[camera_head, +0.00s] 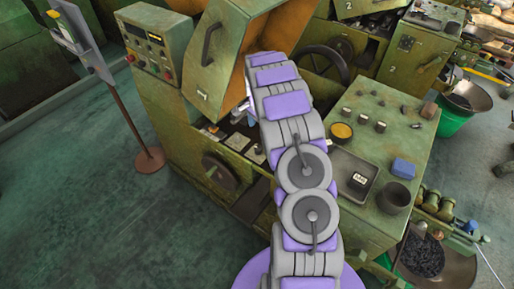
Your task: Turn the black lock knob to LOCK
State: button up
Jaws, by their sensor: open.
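My grey and purple arm reaches up the middle of the view to the green machine (168,112) and its raised orange-lined cover (232,65). My gripper does not show; the far end of the arm hides it. I cannot tell which part is the black lock knob. Small dark knobs (380,126) stand on the green top to the right of my arm. A control panel (150,50) with a display and small red and yellow buttons sits at the upper left. No LOCK marking is readable.
A dark handwheel (219,172) is on the machine's front, and another (322,66) is behind my arm. A yellow-filled cup (341,131), blue block (403,167) and dark cup (396,197) stand on the green top. A sign stand (122,110) is left. The left floor is clear.

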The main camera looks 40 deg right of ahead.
aim_at(258, 148)
notch_tip(258, 148, down, 13)
jog(key=shift+r+b, duration=0.1)
jog(key=shift+b, duration=0.6)
jog(key=shift+d+f, duration=0.1)
jog(key=shift+f, duration=0.55)
jog(key=shift+d+f, duration=0.15)
jog(key=shift+d, duration=0.05)
jog(key=shift+a, duration=0.15)
jog(key=c, duration=1)
